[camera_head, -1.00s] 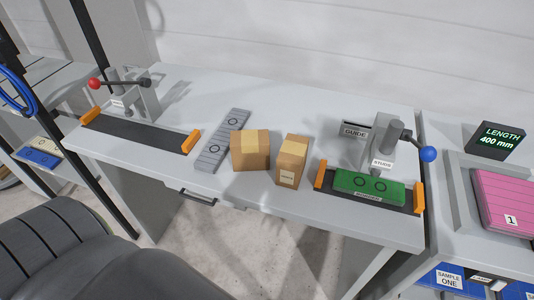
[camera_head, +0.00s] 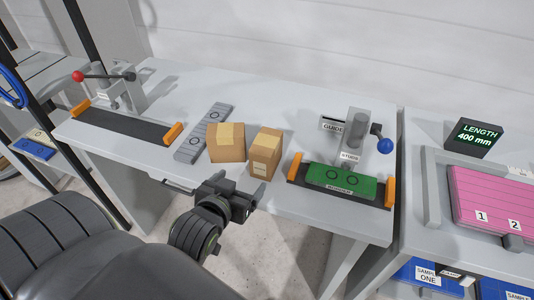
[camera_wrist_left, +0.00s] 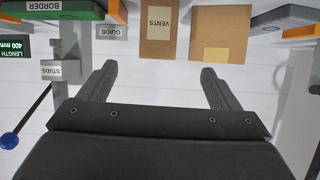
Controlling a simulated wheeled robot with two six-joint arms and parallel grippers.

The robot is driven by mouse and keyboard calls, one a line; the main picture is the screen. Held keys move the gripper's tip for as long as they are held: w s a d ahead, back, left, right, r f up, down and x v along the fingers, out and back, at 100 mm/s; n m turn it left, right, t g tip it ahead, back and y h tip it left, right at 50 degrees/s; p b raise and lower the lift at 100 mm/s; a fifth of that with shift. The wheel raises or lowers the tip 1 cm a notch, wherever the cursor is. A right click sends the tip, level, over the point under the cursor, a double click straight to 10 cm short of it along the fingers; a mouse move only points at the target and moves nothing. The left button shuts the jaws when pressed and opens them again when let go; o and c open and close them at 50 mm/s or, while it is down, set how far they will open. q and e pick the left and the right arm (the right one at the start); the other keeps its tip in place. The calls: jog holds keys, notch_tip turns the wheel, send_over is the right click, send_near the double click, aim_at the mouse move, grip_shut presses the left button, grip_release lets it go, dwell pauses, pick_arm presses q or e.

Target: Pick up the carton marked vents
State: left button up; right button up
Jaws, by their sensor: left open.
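The carton marked vents (camera_head: 264,155) is a small brown box standing upright near the front edge of the grey table. Its label reads VENTS upside down in the left wrist view (camera_wrist_left: 175,42). A second brown carton (camera_head: 226,143) stands just to its left, with a narrow gap between them. My left gripper (camera_head: 232,190) is in front of the table edge, close to and apart from the vents carton. In the wrist view my left gripper (camera_wrist_left: 158,78) is open with nothing between its fingers, and the vents carton is ahead of them. My right gripper is out of view.
A green block (camera_head: 341,182) marked border lies in a fixture right of the cartons, under a blue-knobbed press (camera_head: 384,146). A red-knobbed press (camera_head: 78,76) stands further left. The table behind the cartons is clear.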

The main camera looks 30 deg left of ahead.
pick_arm(q)
notch_tip(320, 180, up, 2)
jog(key=w+t, duration=0.1)
jog(key=p, duration=0.1)
send_near(265, 144)
jog(key=x, duration=0.6)
jog(key=shift+f, duration=0.1)
jog(key=shift+p+x, duration=1.05)
jog(key=shift+x, duration=1.25)
jog(key=shift+w+a, duration=0.15)
jog(key=shift+w, duration=0.2)
jog(key=shift+c, duration=0.5)
jog(key=c, duration=1.5)
